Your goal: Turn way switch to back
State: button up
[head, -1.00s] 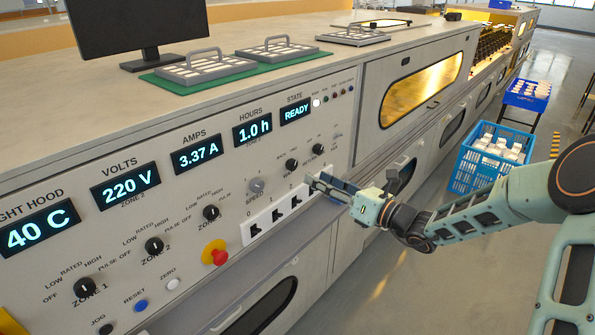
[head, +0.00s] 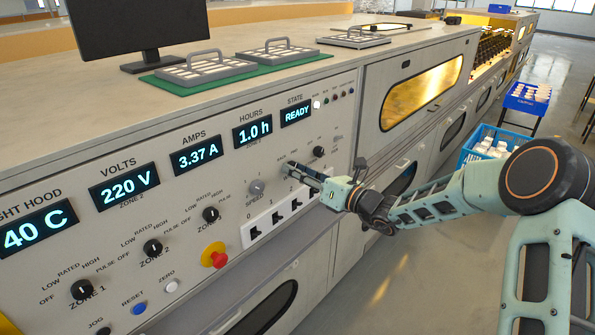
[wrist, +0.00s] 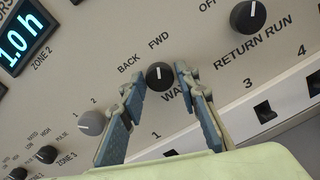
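The way switch (wrist: 160,75) is a black round knob on the grey panel, labelled BACK on its left and FWD above. Its white pointer line points up, toward FWD. My gripper (wrist: 158,82) is open, with one blue-grey finger on each side of the knob. Small gaps seem to show between the fingers and the knob. In the head view my gripper (head: 289,168) is at the panel and its fingers cover the way switch.
The return run knob (wrist: 248,16) is up and right of the way switch. The grey speed knob (wrist: 91,122) is at lower left. A white strip of numbered black switches (head: 275,217) runs below. A red stop button (head: 215,255) is further left.

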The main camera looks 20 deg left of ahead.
grip_shut()
jog(key=shift+f+n+b, duration=0.15)
jog(key=shift+n+b, duration=0.25)
jog(key=n+b, duration=1.1)
jog(key=b, duration=0.2)
jog(key=shift+w, duration=0.1)
jog(key=shift+o, duration=2.3)
grip_release()
